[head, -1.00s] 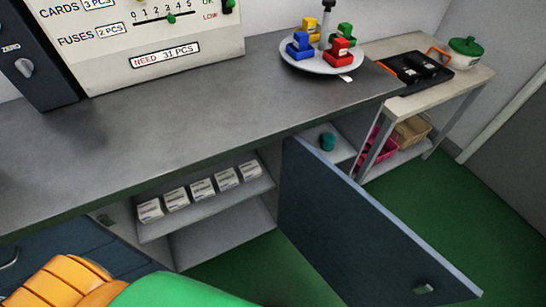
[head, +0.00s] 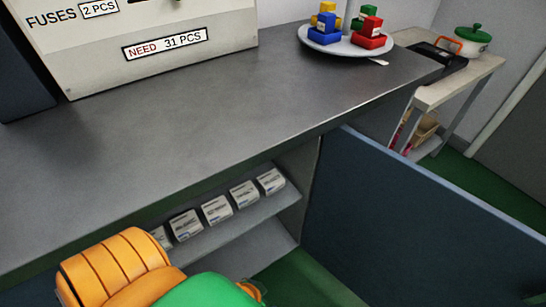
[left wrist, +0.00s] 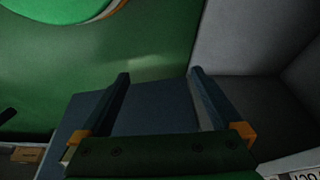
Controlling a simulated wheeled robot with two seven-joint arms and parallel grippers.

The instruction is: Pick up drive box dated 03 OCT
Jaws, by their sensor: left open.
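Several small white drive boxes with printed labels stand in a row on the shelf inside the open cabinet. In the head view the rightmost box (head: 270,181) and the middle box (head: 216,209) show clearly; the leftmost is partly hidden by my orange and green arm. The dates are too small to read. My left gripper (left wrist: 158,74) is open and empty in the left wrist view. A white labelled surface (left wrist: 300,164), perhaps a box, shows at that view's lower right corner, apart from the fingers. My right gripper is in neither view.
The blue cabinet door (head: 420,215) stands open to the right of the shelf (head: 235,232). The grey worktop (head: 190,125) overhangs the boxes. A plate (head: 350,46) of coloured blocks and a panel reading NEED 31 PCS (head: 140,50) stand on it.

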